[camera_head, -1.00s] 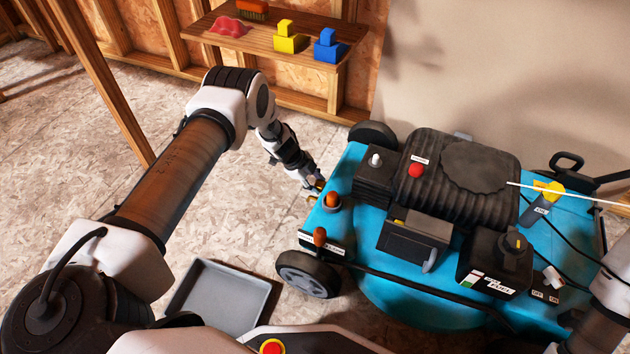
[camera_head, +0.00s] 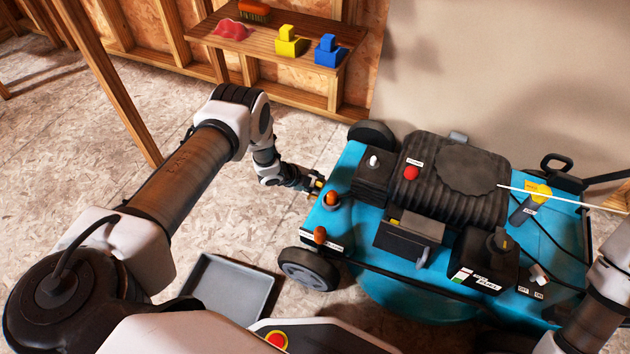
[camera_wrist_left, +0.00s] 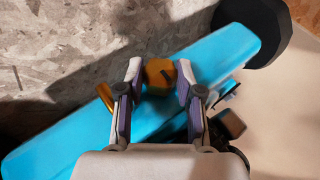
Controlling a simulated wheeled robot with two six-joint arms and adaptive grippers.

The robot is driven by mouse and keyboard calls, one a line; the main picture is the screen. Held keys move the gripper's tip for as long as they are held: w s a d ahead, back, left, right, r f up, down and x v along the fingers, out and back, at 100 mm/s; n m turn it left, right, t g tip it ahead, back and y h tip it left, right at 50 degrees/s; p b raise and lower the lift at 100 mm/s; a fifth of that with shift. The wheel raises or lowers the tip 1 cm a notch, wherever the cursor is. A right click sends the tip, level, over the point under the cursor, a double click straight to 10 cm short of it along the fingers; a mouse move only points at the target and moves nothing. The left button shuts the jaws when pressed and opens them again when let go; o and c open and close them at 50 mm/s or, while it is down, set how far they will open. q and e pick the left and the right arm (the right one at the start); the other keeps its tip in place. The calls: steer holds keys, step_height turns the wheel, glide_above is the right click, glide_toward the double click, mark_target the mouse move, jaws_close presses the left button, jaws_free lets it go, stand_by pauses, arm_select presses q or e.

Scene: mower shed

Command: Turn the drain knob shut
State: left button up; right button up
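The blue mower (camera_head: 385,295) stands at the right. An orange knob (camera_head: 331,199) sits on its near left deck corner. A second orange knob (camera_head: 320,235) sits nearer, beside a small white label; the print is too small to read, so I cannot tell which is the drain knob. My left gripper (camera_head: 319,184) is at the deck corner, beside the farther knob. In the left wrist view the gripper (camera_wrist_left: 160,85) is open, with an orange knob (camera_wrist_left: 159,74) between its fingertips and gaps showing. My right arm shows at the right edge; its gripper is out of view.
A grey tray (camera_head: 232,288) lies on the floor left of the mower's near wheel (camera_head: 308,270). A wall shelf (camera_head: 268,48) holds a yellow block (camera_head: 290,42), a blue block (camera_head: 329,52), a red cloth-like thing and a brush.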

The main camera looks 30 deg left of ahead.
arm_select(q)
steer(key=o, duration=0.4)
steer(key=shift+s+f, duration=0.1)
